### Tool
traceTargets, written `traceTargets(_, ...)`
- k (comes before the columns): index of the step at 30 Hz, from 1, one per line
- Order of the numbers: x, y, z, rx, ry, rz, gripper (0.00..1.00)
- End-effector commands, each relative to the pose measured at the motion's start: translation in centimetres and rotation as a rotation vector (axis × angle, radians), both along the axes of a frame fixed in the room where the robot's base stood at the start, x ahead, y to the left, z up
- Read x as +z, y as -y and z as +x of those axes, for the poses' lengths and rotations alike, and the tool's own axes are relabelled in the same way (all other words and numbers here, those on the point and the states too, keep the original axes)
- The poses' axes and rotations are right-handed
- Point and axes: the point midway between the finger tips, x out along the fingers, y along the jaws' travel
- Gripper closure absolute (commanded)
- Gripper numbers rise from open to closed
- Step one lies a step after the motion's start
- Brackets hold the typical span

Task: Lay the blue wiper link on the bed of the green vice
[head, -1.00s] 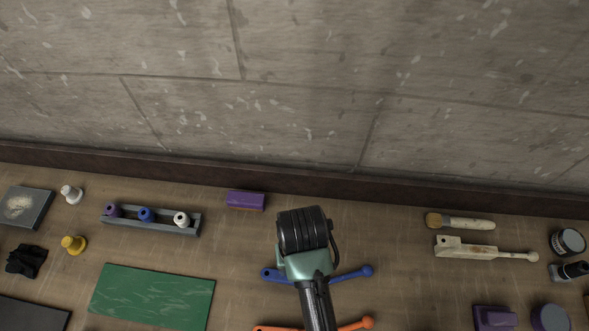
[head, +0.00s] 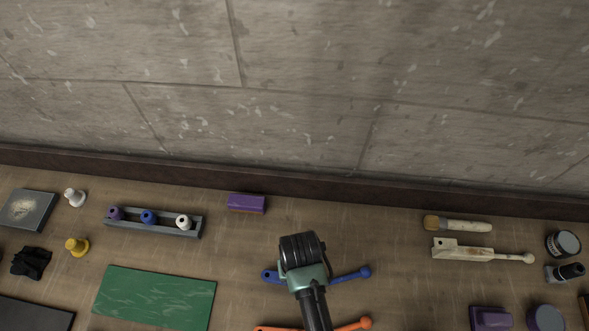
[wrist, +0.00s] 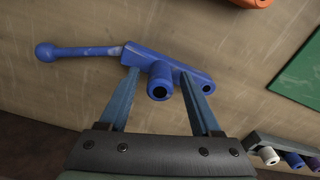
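The blue wiper link (head: 350,274) lies on the wooden bench, partly hidden behind my gripper in the head view. In the wrist view the blue wiper link (wrist: 100,50) shows a ball-ended rod on the left and a thicker body with a hollow round boss. My gripper (wrist: 160,76) is open, its two fingers apart with the boss between their tips; I cannot tell whether they touch the link. In the head view my gripper (head: 302,260) is over the link's middle. I make out no green vice in either view; a flat green sheet (head: 155,297) lies at left.
An orange link (head: 350,325) lies just in front of the blue one. A purple block (head: 246,204) and a grey rack (head: 190,230) with small spools stand behind, near the wall. A pale link (head: 465,251) and brush (head: 465,224) lie right. Bench between is mostly clear.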

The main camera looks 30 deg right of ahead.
Motion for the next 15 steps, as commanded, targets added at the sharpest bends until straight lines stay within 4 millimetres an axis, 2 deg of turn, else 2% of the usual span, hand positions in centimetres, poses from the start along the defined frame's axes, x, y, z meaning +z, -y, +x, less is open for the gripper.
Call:
traceTargets(1, 0.02, 0.00, 0.01, 0.000, 0.000, 0.000, 0.46)
traceTargets(10, 0.04, 0.00, 0.00, 0.000, 0.000, 0.000, 1.00)
traceTargets(15, 0.04, 0.00, 0.01, 0.000, 0.000, 0.000, 1.00)
